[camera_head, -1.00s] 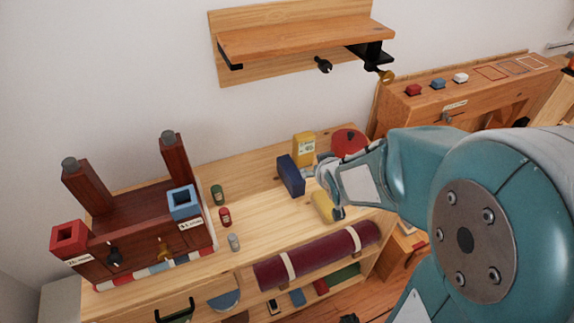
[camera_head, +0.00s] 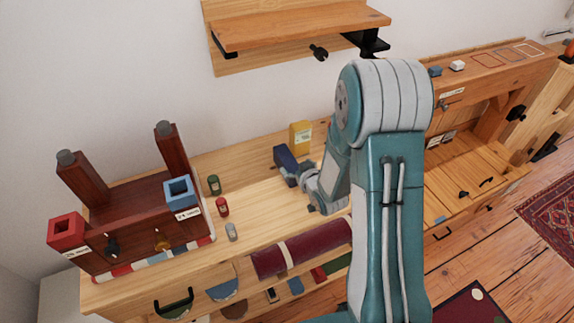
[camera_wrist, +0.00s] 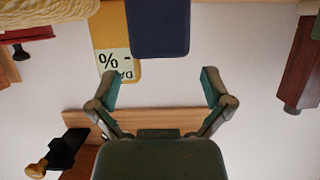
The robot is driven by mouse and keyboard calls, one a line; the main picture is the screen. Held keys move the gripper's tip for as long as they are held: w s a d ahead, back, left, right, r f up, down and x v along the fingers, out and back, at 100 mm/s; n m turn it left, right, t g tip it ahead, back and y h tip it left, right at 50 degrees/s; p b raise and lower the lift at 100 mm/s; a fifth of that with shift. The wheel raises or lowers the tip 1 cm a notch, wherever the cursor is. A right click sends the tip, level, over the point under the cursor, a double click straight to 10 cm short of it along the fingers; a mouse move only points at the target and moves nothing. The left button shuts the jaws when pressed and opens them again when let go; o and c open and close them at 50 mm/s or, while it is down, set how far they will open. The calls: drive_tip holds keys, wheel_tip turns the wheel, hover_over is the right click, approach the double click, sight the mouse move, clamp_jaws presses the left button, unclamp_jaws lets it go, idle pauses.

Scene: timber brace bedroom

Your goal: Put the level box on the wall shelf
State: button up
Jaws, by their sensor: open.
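The wall shelf (camera_head: 300,28) is an orange-brown board on a wooden backing, high on the white wall. A dark blue box (camera_head: 284,155) and a yellow box (camera_head: 300,137) stand on the bench below it. No readable lettering shows which is the level box. My gripper (camera_head: 303,176) is open and empty, right beside the blue box in the head view. In the wrist view my gripper (camera_wrist: 160,85) has its fingers spread, with the blue box (camera_wrist: 159,28) past the tips, between them. The yellow box (camera_wrist: 117,50) is to its left, with a printed label.
A dark red wooden rack (camera_head: 140,210) with red and blue cups is at the bench's left. Small green and red jars (camera_head: 222,206) stand near it. A black hook (camera_head: 318,53) hangs under the shelf. A cabinet (camera_head: 490,75) stands right. My arm hides the bench's right part.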

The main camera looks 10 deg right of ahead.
sight(290, 162)
drive_tip(key=x, duration=0.5)
drive_tip(key=shift+w+f, duration=0.2)
drive_tip(key=shift+w, duration=0.05)
drive_tip(key=c, duration=1.3)
